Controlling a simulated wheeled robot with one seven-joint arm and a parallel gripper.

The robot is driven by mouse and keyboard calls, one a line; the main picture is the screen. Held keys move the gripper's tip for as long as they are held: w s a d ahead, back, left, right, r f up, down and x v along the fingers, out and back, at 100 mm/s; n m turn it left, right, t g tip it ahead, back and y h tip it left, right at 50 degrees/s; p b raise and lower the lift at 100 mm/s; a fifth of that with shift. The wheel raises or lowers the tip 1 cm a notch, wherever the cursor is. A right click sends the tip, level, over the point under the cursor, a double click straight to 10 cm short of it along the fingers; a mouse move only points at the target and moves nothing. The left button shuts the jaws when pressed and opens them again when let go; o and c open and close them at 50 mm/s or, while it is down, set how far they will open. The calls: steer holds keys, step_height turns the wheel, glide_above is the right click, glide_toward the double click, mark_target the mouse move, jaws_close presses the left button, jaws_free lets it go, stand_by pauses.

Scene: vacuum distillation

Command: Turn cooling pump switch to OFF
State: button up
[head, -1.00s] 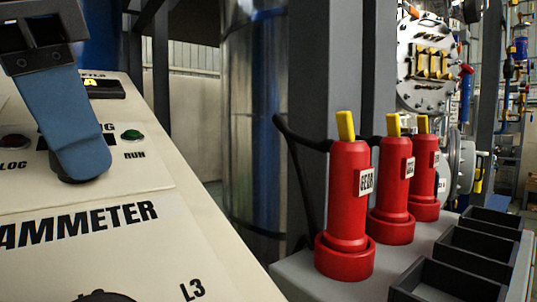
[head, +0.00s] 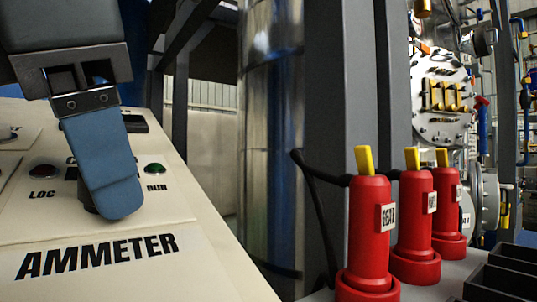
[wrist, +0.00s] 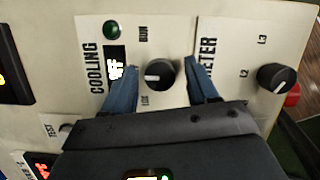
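The cooling pump switch is a round black knob (wrist: 160,74) with a white mark, on the cream panel section labelled COOLING, with RUN and LOC marks beside it. A small lit display (wrist: 116,69) sits next to it; its text seems to read OFF, but it is blurred. My gripper (wrist: 163,68) is open, with one blue finger on each side of the knob and gaps visible between knob and fingers. In the head view my gripper (head: 112,205) points down at the panel, and its finger hides most of the knob.
Red cylinders (head: 369,235) with yellow tops stand right of the panel, in front of a grey post (head: 340,100). Dark trays (head: 500,283) lie at lower right.

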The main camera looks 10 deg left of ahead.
steer(key=v, duration=0.7)
steer(key=shift+s+r, duration=0.2)
steer(key=shift+r, duration=0.15)
stand_by(0.5)
